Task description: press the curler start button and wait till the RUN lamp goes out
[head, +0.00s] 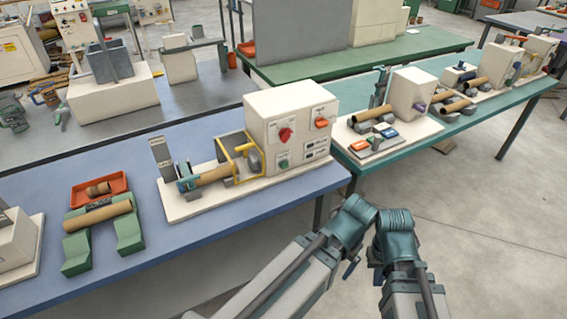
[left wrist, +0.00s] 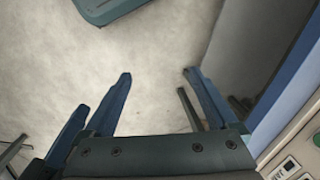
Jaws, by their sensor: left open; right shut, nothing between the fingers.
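The curler (head: 290,108) is a cream box on a cream base at the right end of the blue table. Its front panel has a green button (head: 283,163), a red knob (head: 286,135) and an orange switch (head: 321,123). Small dark fittings sit beside the green button; I cannot tell a lit RUN lamp. A brown tube (head: 214,174) lies at its left. My left gripper (left wrist: 157,80) is open and empty over the floor in the left wrist view. My right gripper (head: 378,277) is shut and empty, small and partly hidden below its wrist. Both are apart from the curler.
On the blue table (head: 180,255), a brown tube (head: 97,215) lies on green supports, with a red tray (head: 98,187) behind. The teal bench (head: 500,108) to the right carries more machines. In the left wrist view, a cream surface with labels (left wrist: 290,166) is at lower right.

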